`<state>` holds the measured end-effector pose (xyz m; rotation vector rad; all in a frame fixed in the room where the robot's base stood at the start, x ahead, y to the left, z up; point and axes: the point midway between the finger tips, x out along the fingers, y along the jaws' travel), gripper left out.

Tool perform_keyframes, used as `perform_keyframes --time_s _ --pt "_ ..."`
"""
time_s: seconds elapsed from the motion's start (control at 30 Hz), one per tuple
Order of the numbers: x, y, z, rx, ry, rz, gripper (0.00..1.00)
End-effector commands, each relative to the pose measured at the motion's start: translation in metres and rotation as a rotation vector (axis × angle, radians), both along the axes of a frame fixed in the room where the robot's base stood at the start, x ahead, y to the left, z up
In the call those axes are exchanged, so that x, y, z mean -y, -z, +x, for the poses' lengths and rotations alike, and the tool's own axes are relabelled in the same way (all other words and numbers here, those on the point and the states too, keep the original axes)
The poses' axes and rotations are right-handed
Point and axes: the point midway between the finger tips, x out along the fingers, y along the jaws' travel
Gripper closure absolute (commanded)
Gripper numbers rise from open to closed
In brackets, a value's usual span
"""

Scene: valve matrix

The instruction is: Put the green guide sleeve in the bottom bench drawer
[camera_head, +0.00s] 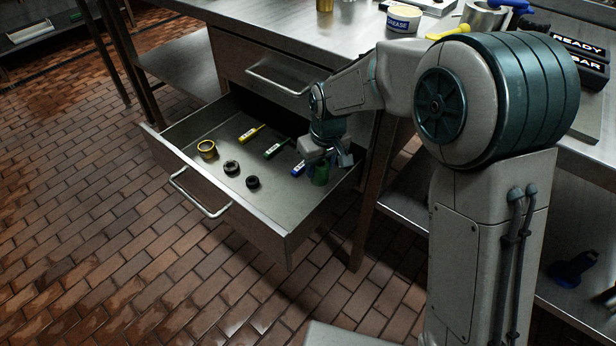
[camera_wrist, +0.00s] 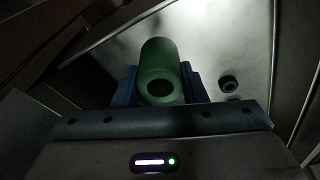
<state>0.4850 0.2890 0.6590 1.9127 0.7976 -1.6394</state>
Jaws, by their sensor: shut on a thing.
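The green guide sleeve (camera_head: 320,174) is a short hollow cylinder low inside the open bottom bench drawer (camera_head: 228,202), near its right side. My gripper (camera_head: 330,160) is shut on it from above. In the wrist view the green guide sleeve (camera_wrist: 160,62) sits between the two blue fingers of my gripper (camera_wrist: 158,85), its open end facing the camera. I cannot tell whether the sleeve touches the drawer floor.
The drawer also holds a brass ring (camera_head: 207,149), two black rings (camera_head: 231,168) and yellow, green and blue tagged items. A closed drawer (camera_head: 275,78) is above. The benchtop (camera_head: 290,22) carries a grease tub (camera_head: 403,19).

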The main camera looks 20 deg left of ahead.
Motion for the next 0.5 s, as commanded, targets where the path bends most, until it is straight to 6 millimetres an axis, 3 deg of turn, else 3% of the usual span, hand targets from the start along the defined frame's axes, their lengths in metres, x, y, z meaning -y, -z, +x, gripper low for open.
perform_keyframes --time_s 0.03,0.5 --pt "0.000 0.012 0.000 -0.001 0.000 -0.001 1.00" --pt "0.000 0.068 0.001 0.002 0.000 0.001 1.00"
